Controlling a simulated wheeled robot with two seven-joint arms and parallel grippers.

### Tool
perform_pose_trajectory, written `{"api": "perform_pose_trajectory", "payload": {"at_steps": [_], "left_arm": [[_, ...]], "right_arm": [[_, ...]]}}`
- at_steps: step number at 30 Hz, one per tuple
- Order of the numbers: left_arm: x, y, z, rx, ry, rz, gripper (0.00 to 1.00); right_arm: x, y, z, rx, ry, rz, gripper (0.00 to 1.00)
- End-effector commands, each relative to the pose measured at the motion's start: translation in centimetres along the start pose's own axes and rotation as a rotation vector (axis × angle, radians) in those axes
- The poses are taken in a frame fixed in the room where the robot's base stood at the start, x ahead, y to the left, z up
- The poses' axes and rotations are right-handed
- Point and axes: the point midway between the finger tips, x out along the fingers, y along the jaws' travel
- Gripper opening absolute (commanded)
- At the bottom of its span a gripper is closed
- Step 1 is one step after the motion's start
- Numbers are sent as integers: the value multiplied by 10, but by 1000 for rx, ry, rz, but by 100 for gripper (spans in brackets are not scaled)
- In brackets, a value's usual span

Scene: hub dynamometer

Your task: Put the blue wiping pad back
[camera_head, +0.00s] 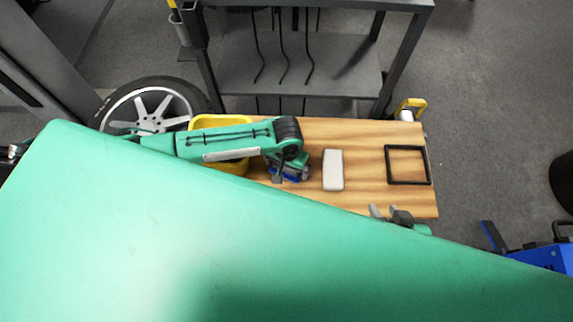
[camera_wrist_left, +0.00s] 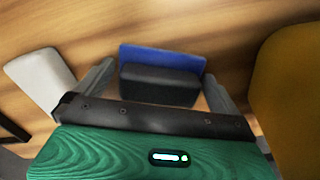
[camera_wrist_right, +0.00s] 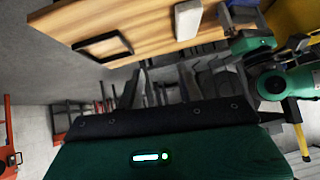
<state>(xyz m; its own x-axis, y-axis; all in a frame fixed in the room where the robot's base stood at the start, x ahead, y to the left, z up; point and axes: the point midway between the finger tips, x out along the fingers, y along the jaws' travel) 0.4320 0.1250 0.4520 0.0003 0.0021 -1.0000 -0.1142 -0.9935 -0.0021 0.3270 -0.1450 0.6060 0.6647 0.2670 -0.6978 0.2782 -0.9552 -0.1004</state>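The blue wiping pad (camera_wrist_left: 165,55) with a dark grip block (camera_wrist_left: 160,85) lies on the wooden table. In the head view only a blue edge (camera_head: 284,178) shows beneath my left gripper (camera_head: 290,174). In the left wrist view, the fingers of my left gripper (camera_wrist_left: 157,82) stand apart on either side of the block, with narrow gaps visible. My right gripper (camera_head: 391,212) is by the near right edge of the table, empty, with its fingers apart. A black square frame (camera_head: 388,165) lies on the right of the table; it also shows in the right wrist view (camera_wrist_right: 103,37).
A white block (camera_head: 333,170) lies between pad and frame. A yellow bin (camera_head: 205,122) stands at the left end, partly under my left arm. A yellow-handled object (camera_head: 410,105) is at the far right corner. Bare wood (camera_head: 365,165) separates the white block and frame.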

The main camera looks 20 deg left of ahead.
Motion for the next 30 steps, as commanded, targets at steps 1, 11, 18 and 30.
{"api": "perform_pose_trajectory", "payload": {"at_steps": [1, 11, 18, 30], "left_arm": [[0, 0, 0, 0, 0, 0, 100], [-16, 0, 0, 0, 0, 1, 100], [-55, 0, 0, 0, 1, 1, 100], [-113, 0, -1, 0, 1, 2, 100]], "right_arm": [[0, 0, 0, 0, 0, 0, 36], [-4, 3, 0, 1, -29, 9, 36], [-24, 21, 8, 11, -177, 59, 36], [-57, 44, 24, 40, -393, 126, 36]]}}
